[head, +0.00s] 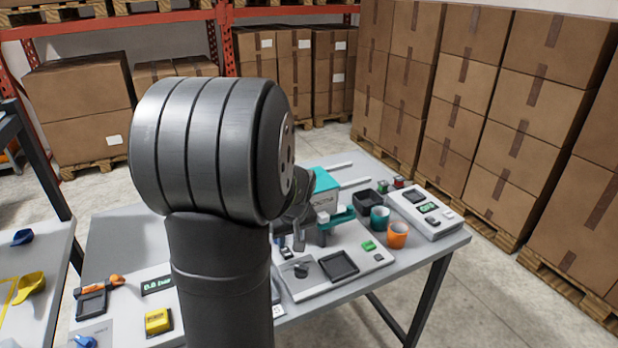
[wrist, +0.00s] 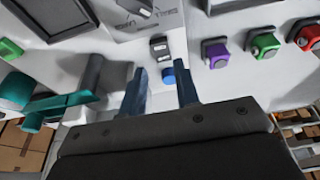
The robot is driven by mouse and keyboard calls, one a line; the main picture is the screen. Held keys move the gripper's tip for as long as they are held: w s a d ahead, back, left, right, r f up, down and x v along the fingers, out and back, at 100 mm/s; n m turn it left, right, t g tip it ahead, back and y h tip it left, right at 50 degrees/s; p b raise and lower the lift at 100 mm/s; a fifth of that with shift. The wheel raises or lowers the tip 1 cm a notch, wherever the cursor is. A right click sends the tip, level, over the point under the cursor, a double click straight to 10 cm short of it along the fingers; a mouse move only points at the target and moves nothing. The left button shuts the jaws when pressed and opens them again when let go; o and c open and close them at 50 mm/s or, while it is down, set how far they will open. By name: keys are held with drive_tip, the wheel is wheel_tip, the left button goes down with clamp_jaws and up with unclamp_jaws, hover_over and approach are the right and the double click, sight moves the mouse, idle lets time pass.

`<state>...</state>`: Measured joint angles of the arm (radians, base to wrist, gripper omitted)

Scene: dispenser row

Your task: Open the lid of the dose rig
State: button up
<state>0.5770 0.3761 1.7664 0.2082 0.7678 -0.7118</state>
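A rig with a teal panel (head: 324,201) and a teal arm-like part (head: 342,217) stands on the table, partly hidden behind my arm in the head view. I cannot tell which part is its lid. A teal part also shows at the left of the wrist view (wrist: 45,110). My gripper (wrist: 162,68) is open, its two fingers apart with nothing held between them. A small blue button or knob (wrist: 168,76) appears between the fingers, with a small dark switch (wrist: 159,48) beyond it. In the head view my gripper is mostly hidden by my arm.
Teal (head: 380,219) and orange (head: 397,235) cups stand right of the rig. A purple button (wrist: 214,52) and a red one (wrist: 302,36) show in the wrist view.

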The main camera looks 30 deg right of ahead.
drive_tip(key=shift+o, duration=1.1)
wheel_tip(320, 180, up, 13)
drive_tip(key=w+d+m+g+h, duration=0.1)
drive_tip(key=h, duration=0.2)
drive_tip(key=shift+d+g, duration=0.35)
drive_tip(key=shift+g, duration=0.05)
wheel_tip(320, 180, up, 16)
drive_tip(key=w+m+t, duration=0.2)
drive_tip(key=m, duration=0.6)
drive_tip(key=x, duration=1.7)
drive_tip(key=shift+f, duration=0.15)
drive_tip(key=shift+c, duration=0.4)
